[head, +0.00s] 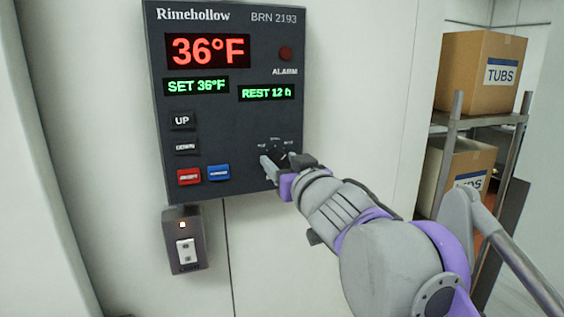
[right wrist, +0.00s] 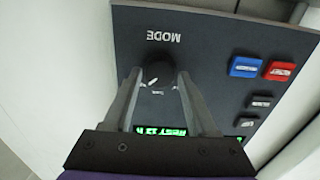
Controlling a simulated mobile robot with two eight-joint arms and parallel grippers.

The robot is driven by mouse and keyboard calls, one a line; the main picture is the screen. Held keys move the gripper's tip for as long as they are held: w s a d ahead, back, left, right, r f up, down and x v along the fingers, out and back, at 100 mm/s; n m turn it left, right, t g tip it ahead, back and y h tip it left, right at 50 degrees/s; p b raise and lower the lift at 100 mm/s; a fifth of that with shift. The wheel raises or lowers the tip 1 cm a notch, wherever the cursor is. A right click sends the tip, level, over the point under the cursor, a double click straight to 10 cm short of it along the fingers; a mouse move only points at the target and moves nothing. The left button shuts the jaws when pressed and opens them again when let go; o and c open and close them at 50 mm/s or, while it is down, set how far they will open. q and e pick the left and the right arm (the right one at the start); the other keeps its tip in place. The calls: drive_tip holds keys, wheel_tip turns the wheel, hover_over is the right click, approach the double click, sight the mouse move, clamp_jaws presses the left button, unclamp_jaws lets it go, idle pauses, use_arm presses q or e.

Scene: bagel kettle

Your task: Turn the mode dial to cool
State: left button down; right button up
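The mode dial (right wrist: 157,74) is a round black knob on the dark control panel (head: 225,110). In the right wrist view the panel is upside down, with the MODE label above the dial. A small light mark shows on the dial's lower part, but I cannot read its setting. My right gripper (head: 283,163) is at the panel's lower right and partly hides the dial in the head view. In the right wrist view its two fingers (right wrist: 159,80) are apart, one on each side of the dial, with no clear grip on it. My left gripper is not in view.
The panel has UP and DOWN buttons (head: 185,134), a red button (head: 189,177) and a blue button (head: 218,172) left of the dial. A light switch box (head: 185,241) is below. Boxes marked TUBS (head: 478,72) stand on a shelf at right.

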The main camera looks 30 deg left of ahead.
clamp_jaws()
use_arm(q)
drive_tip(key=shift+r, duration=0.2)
use_arm(e)
drive_tip(key=n+p, duration=0.2)
drive_tip(key=n, duration=0.2)
drive_tip(key=shift+r, duration=0.1)
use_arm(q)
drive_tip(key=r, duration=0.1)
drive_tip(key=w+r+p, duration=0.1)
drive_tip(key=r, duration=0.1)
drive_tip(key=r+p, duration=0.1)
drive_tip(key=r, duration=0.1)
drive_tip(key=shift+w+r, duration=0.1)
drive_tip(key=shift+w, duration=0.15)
use_arm(e)
drive_tip(key=n, duration=0.4)
drive_tip(key=shift+s+n, duration=0.1)
drive_tip(key=shift+n, duration=0.2)
use_arm(q)
drive_tip(key=shift+p, duration=0.3)
use_arm(e)
drive_tip(key=shift+a, duration=0.1)
drive_tip(key=shift+o, duration=2)
unclamp_jaws()
